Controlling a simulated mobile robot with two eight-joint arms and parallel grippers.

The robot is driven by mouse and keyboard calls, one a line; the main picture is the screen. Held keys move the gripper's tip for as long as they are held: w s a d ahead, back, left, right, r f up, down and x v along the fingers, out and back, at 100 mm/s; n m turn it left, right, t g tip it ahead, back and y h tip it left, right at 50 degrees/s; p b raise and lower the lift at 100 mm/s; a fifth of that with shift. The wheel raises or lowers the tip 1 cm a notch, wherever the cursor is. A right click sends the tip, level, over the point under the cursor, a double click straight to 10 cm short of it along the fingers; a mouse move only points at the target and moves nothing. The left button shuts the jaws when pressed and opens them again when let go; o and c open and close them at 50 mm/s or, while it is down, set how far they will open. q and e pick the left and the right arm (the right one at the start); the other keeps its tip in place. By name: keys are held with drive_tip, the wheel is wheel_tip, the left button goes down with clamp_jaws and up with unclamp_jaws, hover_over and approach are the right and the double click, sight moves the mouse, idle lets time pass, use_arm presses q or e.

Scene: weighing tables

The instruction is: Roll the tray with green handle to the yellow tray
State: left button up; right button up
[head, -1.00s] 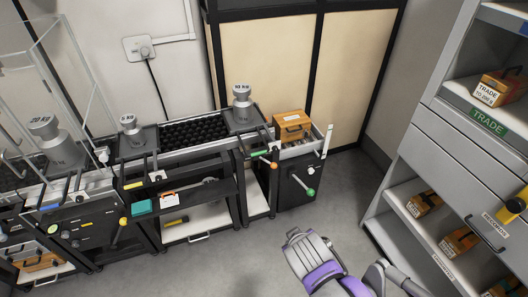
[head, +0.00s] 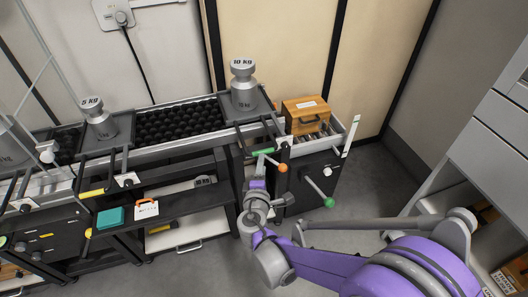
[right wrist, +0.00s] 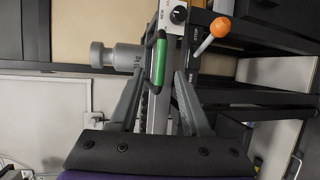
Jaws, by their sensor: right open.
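A dark tray (head: 265,105) holding a 10 kg weight (head: 243,88) sits at the right end of the black roller bed (head: 180,120). Its green handle (head: 262,151) sticks out in front; it also shows in the right wrist view (right wrist: 159,62). The yellow tray (head: 122,132), with a yellow handle (head: 92,193), bears a 5 kg weight (head: 98,118) to the left. My right gripper (head: 258,174) is just below the green handle. In the right wrist view its fingers are apart, with the handle between and beyond them. My left gripper is out of view.
A lever with an orange knob (head: 282,168) is close right of the green handle; a green-knobbed lever (head: 328,203) stands further right. A wooden box (head: 306,114) sits in a side bin. A lower shelf (head: 160,208) holds a teal block (head: 110,217).

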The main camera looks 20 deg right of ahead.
sight(264, 151)
drive_tip(key=b+x, duration=0.1)
drive_tip(key=x, duration=0.6)
drive_tip(key=shift+w+d+f, duration=0.1)
drive_tip(key=shift+w+d, duration=0.05)
drive_tip(key=shift+w, duration=0.15)
clamp_jaws()
idle(1.0)
